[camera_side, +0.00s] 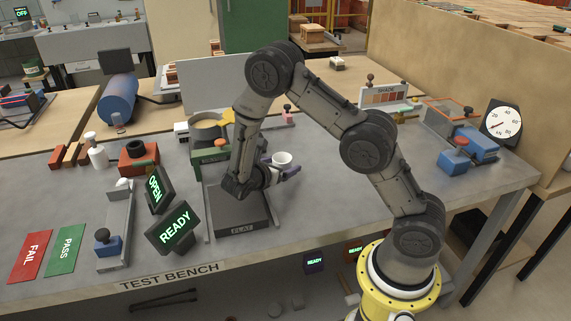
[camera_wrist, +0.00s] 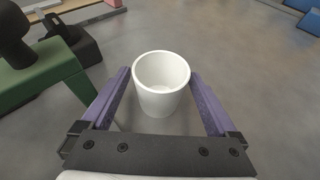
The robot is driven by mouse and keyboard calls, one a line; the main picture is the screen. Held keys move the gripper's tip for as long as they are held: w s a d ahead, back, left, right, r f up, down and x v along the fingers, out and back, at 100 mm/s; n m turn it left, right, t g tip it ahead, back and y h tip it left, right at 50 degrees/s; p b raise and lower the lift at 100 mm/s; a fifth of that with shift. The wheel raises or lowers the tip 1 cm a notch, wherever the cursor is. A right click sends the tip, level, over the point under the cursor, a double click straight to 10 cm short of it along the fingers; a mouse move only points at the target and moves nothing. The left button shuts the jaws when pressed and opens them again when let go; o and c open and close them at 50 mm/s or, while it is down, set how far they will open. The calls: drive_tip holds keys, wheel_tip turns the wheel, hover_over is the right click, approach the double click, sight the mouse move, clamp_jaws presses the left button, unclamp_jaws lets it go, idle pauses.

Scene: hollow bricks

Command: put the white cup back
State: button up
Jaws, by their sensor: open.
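The white cup (camera_wrist: 161,101) stands upright and looks empty in the wrist view, between the two purple fingers of my gripper (camera_wrist: 160,95). The fingers are open, one on each side of the cup. I cannot tell whether either finger touches it. In the side view the white cup (camera_side: 282,159) shows just beyond the dark wrist, at my gripper (camera_side: 284,171), over the grey bench near the dark plate. The cup's lower part is partly hidden there by my gripper.
A green device (camera_side: 210,140) stands left of my gripper; its green body (camera_wrist: 40,80) fills the wrist view's left. Blue blocks (camera_side: 478,145) and a dial (camera_side: 503,123) are at right. The bench right of the cup is clear.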

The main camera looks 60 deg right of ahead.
drive_tip(key=v, duration=0.8)
drive_tip(key=shift+a+r, duration=0.3)
drive_tip(key=shift+a, duration=0.25)
drive_tip(key=s+a+r+m+t+y, duration=0.2)
drive_tip(key=s+a+r+m+y, duration=0.2)
drive_tip(key=s, duration=0.6)
drive_tip(key=s+a+r+m+t+y, duration=0.3)
drive_tip(key=s+a+r+m+y, duration=0.2)
drive_tip(key=s+r+m+y, duration=0.4)
wheel_tip(320, 180, up, 3)
drive_tip(key=s+m, duration=0.2)
drive_tip(key=m, duration=0.2)
drive_tip(key=shift+f+m+y, duration=0.2)
drive_tip(key=shift+m+y, duration=0.1)
drive_tip(key=shift+s+a, duration=0.1)
drive_tip(key=shift+a, duration=0.05)
